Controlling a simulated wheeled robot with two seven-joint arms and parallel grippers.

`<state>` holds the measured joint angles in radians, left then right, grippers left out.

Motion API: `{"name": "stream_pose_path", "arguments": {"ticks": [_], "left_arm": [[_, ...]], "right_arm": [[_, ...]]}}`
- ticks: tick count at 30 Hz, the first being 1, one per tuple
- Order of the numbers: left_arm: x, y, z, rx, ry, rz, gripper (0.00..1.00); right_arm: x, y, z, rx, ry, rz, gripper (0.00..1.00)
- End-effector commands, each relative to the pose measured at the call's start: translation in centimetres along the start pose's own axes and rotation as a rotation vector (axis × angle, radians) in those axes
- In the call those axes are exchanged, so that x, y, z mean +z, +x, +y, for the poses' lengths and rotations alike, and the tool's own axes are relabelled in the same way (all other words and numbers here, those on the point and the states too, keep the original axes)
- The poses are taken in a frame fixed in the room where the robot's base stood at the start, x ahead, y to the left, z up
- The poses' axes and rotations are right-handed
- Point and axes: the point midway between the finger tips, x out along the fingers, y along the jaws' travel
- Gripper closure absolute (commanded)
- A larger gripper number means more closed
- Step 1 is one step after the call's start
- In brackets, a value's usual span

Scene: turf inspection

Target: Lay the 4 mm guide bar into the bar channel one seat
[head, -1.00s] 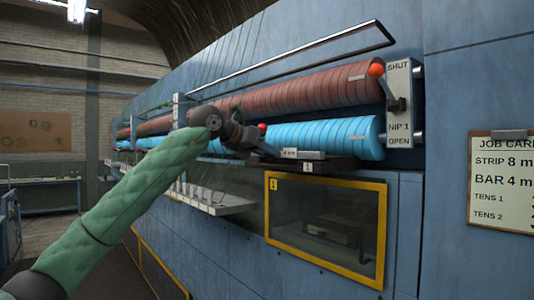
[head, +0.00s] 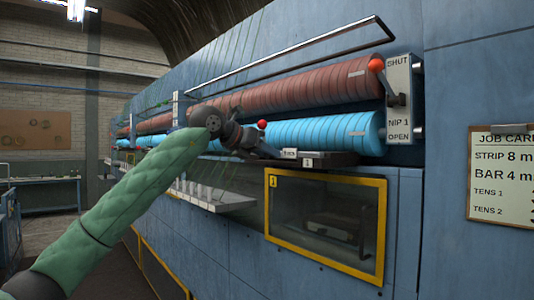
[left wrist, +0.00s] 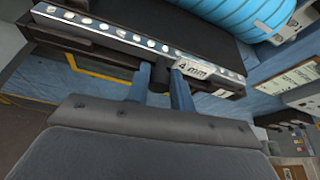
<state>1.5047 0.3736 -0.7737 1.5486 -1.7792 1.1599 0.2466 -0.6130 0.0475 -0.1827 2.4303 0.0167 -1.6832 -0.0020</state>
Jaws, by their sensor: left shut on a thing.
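My left gripper (left wrist: 165,82) is shut on the 4 mm guide bar (left wrist: 110,35), a pale metal strip with a row of round studs or holes and a "4 mm" tag (left wrist: 195,70). The bar lies along the front edge of a dark ledge (left wrist: 190,25). I cannot tell whether it is down in the channel or just above it. In the head view, my left gripper (head: 262,148) is at the left end of the dark ledge (head: 335,158), above the number 1 plate (head: 308,162). The tag (head: 290,153) shows beside it. My right gripper is out of view.
A blue roller (head: 335,135) lies behind the ledge, with a brown roller (head: 310,92) above it. A red-knobbed NIP 1 lever (head: 392,85) stands at the right. A yellow-framed window (head: 325,215) is below. A job card (head: 503,185) reads bar 4 mm.

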Motion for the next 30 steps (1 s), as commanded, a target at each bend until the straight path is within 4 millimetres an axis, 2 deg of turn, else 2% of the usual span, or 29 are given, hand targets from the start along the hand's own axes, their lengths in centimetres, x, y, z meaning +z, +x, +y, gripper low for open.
{"name": "stream_pose_path", "arguments": {"ticks": [14,15,18,30], "left_arm": [[-0.7,0.3,0.1,0.0,0.0,-0.001,1.0],[-0.7,0.2,0.1,0.0,0.0,-0.001,0.73],[-0.7,0.3,0.1,0.0,0.0,-0.001,0.53],[-0.7,0.3,0.1,0.0,0.0,0.0,0.51]], "right_arm": [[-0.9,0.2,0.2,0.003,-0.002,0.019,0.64],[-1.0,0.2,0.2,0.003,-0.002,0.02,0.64],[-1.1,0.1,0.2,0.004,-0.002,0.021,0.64],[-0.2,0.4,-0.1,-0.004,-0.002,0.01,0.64]]}}
